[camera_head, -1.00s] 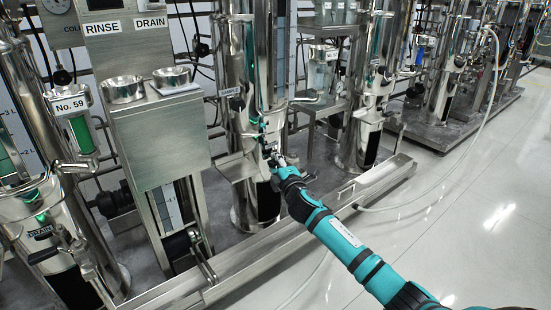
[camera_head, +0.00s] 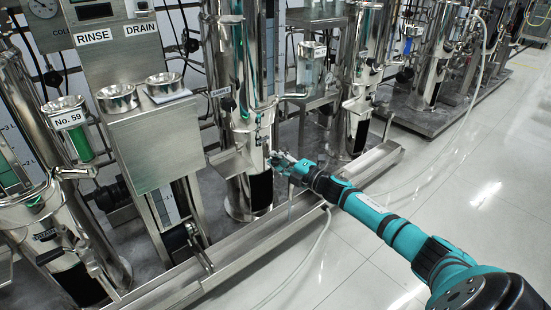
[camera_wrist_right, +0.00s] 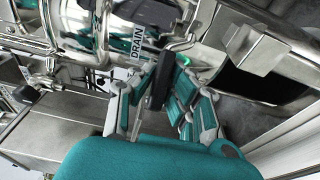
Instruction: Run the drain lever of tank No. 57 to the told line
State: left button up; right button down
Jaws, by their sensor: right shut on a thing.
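A tall polished steel tank (camera_head: 233,110) stands near the middle of the head view; I cannot read its number there. My right gripper (camera_head: 276,160) is at its lower front. In the wrist view, my right gripper (camera_wrist_right: 160,105) is shut on a black lever handle (camera_wrist_right: 161,78), below a label reading DRAIN (camera_wrist_right: 137,46). The fingers hide part of the handle and its pivot. A scale strip (camera_head: 279,60) runs up beside the tank; its lines are too small to read. My left gripper is not in view.
A tank at the left bears the label No. 59 (camera_head: 70,119). A steel stand with two bowls (camera_head: 118,98) and RINSE and DRAIN labels is between them. A steel skid rail (camera_head: 255,235) runs in front. The pale floor (camera_head: 350,265) at the right is clear apart from a hose.

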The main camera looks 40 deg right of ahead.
jog(key=shift+f, duration=0.1)
jog(key=c, duration=1.3)
grip_release()
jog(key=shift+s, duration=0.1)
jog(key=v, duration=1.2)
